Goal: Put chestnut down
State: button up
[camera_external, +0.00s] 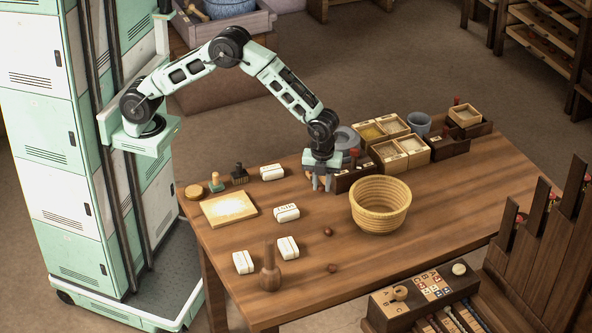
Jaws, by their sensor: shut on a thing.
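My gripper (322,186) points down over the back-middle of the wooden table (420,245), left of and behind a woven basket (381,222). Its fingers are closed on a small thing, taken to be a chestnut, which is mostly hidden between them. Two small brown round things that look like chestnuts lie on the table: one (328,231) left of the basket, the other (332,268) nearer the front edge. The inside of the basket shows no clear contents.
Several white packets (287,212) lie on the left, around a pale board (229,208). A wooden bottle-shaped thing (270,272) stands at the front left. Small open boxes (388,155) and dark trays line the back. The table's right side is clear.

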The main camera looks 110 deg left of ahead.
aim_at(328, 214)
jog(key=s+f+n+p, duration=0.1)
jog(key=s+n, duration=0.4)
jog(key=s+f+n+p, duration=0.1)
jog(key=s+n, duration=0.4)
jog(key=s+f+n+p, duration=0.1)
jog(key=s+n+p, duration=0.1)
jog(key=s+n, duration=0.4)
jog(key=shift+d, duration=0.3)
jog(key=w+m+b, duration=0.1)
jog(key=w+m, duration=0.2)
jog(key=w+m+b, duration=0.1)
jog(key=w+m, duration=0.1)
jog(key=w, duration=0.1)
jog(key=w+m, duration=0.3)
jog(key=shift+w+r+m+b, duration=0.25)
jog(key=shift+m+b, duration=0.05)
jog(key=shift+b, duration=0.1)
jog(key=w+a+r+m+b, duration=0.1)
jog(key=w+r+m+b, duration=0.1)
jog(key=w+m, duration=0.6)
jog(key=shift+w+r+m, duration=0.35)
jog(key=shift+r+m, duration=0.5)
jog(key=shift+m, duration=0.25)
notch_tip(328, 214, down, 10)
jog(key=shift+r, duration=0.15)
jog(key=shift+f, duration=0.25)
jog(key=o, duration=0.9)
jog(key=shift+r, duration=0.1)
